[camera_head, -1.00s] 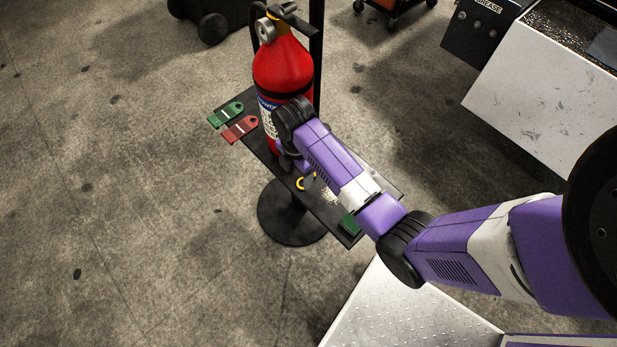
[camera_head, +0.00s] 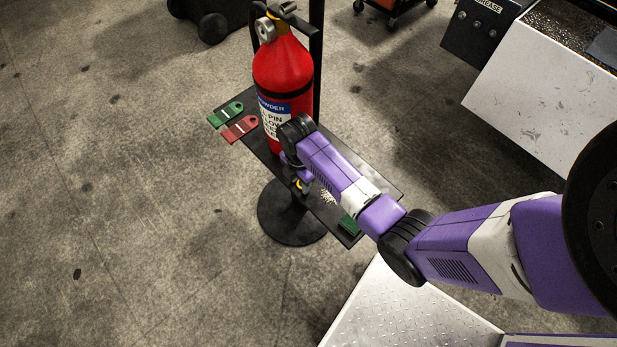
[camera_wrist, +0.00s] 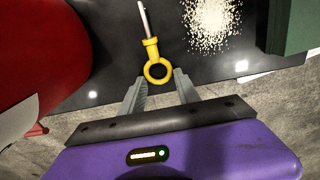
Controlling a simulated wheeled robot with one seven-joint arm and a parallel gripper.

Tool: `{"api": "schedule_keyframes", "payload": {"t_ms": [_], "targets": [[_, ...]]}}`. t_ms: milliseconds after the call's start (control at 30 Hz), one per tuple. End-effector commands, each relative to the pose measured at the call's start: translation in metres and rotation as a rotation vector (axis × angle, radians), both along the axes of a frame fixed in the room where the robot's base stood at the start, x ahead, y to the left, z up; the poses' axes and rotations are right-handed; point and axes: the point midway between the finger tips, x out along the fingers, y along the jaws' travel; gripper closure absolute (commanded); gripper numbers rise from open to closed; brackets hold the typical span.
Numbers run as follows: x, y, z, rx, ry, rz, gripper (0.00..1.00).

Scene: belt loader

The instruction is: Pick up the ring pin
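The ring pin has a yellow ring and collar with a silver shaft. It lies on the dark shelf. In the wrist view the ring pin (camera_wrist: 156,68) is at top centre, its shaft pointing away from me. My gripper (camera_wrist: 162,82) is open, its two grey fingers apart on either side of the ring's near edge. I see nothing held between them. In the head view only a bit of the yellow ring (camera_head: 299,185) shows beside my gripper; my arm hides the rest.
A red fire extinguisher (camera_head: 282,75) stands on the shelf (camera_head: 262,158), close on the left in the wrist view (camera_wrist: 40,45). Green (camera_head: 226,114) and red tags (camera_head: 240,129) lie at the shelf's left end. White powder (camera_wrist: 214,24) and a green object (camera_wrist: 290,25) are right of the pin.

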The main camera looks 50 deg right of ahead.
Motion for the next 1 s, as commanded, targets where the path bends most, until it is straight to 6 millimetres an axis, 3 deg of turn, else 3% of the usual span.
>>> {"api": "schedule_keyframes", "payload": {"t_ms": [67,367,567,733,1000], "targets": [[0.000,0.000,0.000,0.000,0.000,0.000,1.00],[0.000,0.000,0.002,0.000,-0.001,0.000,1.00],[0.001,0.000,0.018,-0.001,-0.003,0.001,1.00],[0.002,0.000,0.055,-0.002,-0.006,0.000,1.00],[0.002,0.000,0.137,-0.002,-0.007,0.002,1.00]]}}
